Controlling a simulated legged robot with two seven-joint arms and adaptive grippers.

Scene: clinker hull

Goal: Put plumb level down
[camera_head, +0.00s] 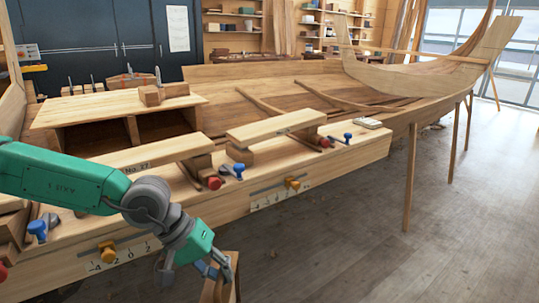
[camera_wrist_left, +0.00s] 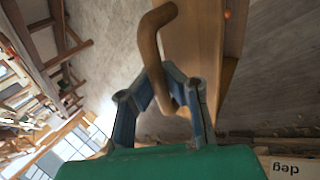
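My left gripper (camera_head: 210,268) hangs at the bottom middle of the head view, beside the near side of the long plank. Its blue fingers are closed around a wooden piece, the plumb level (camera_head: 228,284), whose lower part is cut off by the frame edge. In the left wrist view the gripper (camera_wrist_left: 165,95) is shut on a bent brown handle (camera_wrist_left: 150,42). Behind that handle is the level's pale wooden body (camera_wrist_left: 195,40), with a small red spot near the top. My right gripper is in neither view.
The plank (camera_head: 340,160) carries numbered scales, orange sliders (camera_head: 292,183), and red and blue clamps (camera_head: 214,183). A small pale block (camera_head: 369,123) lies at its far right end. An open wooden box (camera_head: 110,105) stands behind it.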

